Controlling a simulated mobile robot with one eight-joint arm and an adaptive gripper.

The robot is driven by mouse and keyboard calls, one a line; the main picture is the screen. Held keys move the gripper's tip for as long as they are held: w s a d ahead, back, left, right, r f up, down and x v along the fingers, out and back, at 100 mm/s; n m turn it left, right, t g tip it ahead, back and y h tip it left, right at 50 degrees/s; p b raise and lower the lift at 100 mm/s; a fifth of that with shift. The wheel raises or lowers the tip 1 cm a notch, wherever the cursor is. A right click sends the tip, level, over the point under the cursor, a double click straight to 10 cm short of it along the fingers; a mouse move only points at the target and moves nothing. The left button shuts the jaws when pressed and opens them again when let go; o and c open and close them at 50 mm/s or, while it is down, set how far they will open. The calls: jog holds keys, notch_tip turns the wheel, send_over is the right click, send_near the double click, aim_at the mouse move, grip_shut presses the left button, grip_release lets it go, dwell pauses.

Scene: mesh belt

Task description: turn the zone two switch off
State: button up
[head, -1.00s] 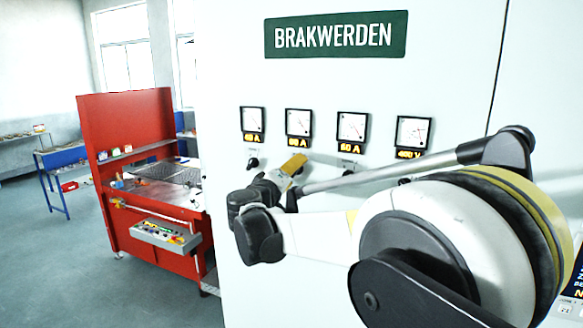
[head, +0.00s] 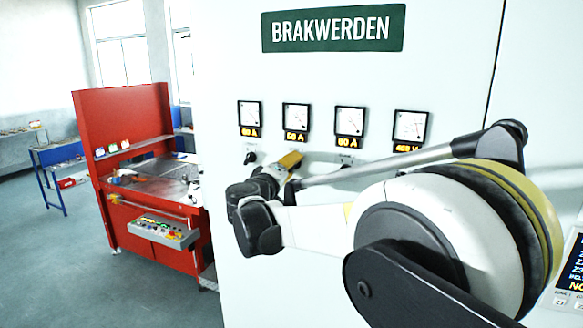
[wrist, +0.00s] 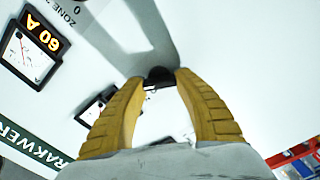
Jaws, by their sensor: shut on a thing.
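A white cabinet (head: 420,25) carries a row of meters with small black rotary switches below. My gripper (head: 289,161) is below the second meter from the left (head: 296,118) and hides that column's switch in the head view. In the wrist view, my yellow fingers (wrist: 160,78) are shut on a black switch knob (wrist: 160,73), one finger on each side. The first switch (head: 250,157) and third switch (head: 346,163) show clear of my fingers. The held switch's markings are hidden, so its exact setting cannot be read.
A red machine (head: 125,105) with a grey button box (head: 155,231) stands left of the cabinet. Open floor (head: 60,270) lies at the far left.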

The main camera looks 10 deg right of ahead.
jog(key=shift+f+n+b, duration=0.15)
jog(key=shift+n+b, duration=0.85)
jog(key=shift+n, duration=0.2)
jog(key=n+b, duration=0.2)
jog(key=n, duration=0.1)
jog(key=shift+n, duration=0.3)
jog(key=n+b, duration=0.2)
jog(key=n, duration=0.3)
jog(key=shift+n+b, duration=0.3)
jog(key=o, duration=1.2)
jog(key=shift+w, duration=0.1)
